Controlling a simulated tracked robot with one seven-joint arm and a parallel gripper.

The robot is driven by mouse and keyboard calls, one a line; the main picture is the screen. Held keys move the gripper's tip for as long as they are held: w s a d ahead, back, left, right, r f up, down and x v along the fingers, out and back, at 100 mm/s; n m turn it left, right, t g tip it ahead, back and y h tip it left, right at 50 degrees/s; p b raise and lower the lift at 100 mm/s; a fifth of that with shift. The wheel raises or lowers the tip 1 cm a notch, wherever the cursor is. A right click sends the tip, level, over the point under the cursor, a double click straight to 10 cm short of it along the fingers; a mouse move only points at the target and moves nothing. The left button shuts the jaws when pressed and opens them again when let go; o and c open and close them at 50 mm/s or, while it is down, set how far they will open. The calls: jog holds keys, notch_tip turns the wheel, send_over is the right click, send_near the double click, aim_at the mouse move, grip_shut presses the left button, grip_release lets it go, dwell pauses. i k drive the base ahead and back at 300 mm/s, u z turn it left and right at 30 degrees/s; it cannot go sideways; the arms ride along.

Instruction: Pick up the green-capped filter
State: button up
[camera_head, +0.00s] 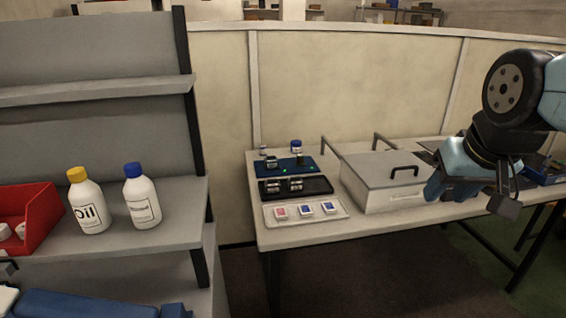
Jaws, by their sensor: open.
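I cannot make out a clearly green-capped filter. Small dark cylindrical pieces with pale parts (295,184) stand on a black tray (320,186) on the table. A similar small piece (271,162) stands on the dark blue board (290,173) behind it, which has a tiny green spot. These pieces are too small to tell their cap colours. My gripper (450,190) is open at the right, in front of the grey lidded box in the picture and well to the right of the trays. Nothing shows in it.
The lidded box (385,180) with a black handle stands mid-table. A pale tray (335,213) holds one red and two blue-marked pieces. A blue-capped jar (296,147) stands behind. At left, a shelf holds an oil bottle (88,205), a blue-capped bottle (142,200) and a red bin (42,222).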

aim_at(300, 159)
jog(key=u, duration=0.05)
jog(key=i, duration=1)
jog(key=z, duration=0.05)
